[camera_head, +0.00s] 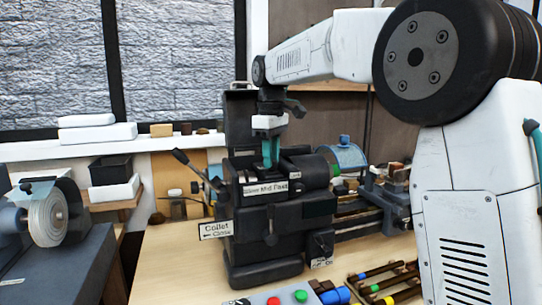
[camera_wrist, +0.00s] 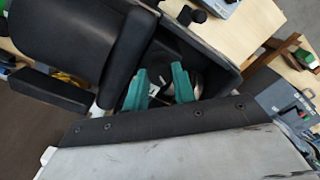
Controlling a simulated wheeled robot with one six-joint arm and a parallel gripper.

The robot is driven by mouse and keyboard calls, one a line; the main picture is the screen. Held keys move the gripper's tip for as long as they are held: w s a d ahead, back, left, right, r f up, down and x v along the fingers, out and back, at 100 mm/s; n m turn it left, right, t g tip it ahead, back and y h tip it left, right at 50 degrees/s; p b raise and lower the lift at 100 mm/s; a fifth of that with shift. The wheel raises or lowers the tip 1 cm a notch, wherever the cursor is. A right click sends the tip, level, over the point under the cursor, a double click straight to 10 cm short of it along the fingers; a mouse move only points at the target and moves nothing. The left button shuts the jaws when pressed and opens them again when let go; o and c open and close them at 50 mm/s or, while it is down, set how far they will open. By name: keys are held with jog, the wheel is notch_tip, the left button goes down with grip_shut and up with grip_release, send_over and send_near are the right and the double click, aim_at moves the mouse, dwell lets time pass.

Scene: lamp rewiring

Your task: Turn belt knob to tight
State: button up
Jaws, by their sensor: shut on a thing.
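The dark lathe headstock (camera_head: 265,240) stands on the wooden bench, with its cover (camera_head: 238,115) raised at the back. My gripper (camera_head: 270,165) points down into the top of the headstock, behind the "Slow Mid Fast" label (camera_head: 266,189). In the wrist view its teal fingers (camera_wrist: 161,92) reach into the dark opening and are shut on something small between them. It sits where the belt knob would be, but the fingers and shadow hide nearly all of it. I cannot read its tight or loose position.
A "Collet Close" label (camera_head: 216,230) and a lever (camera_head: 194,167) stick out at the headstock's left. The lathe bed (camera_head: 365,222) runs right. Red and green buttons (camera_head: 287,298) and tools (camera_head: 385,285) lie in front. A grinding or buffing wheel (camera_head: 48,220) stands left.

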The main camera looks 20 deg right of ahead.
jog(key=shift+m, duration=0.6)
jog(key=o, duration=1)
jog(key=shift+a, duration=0.1)
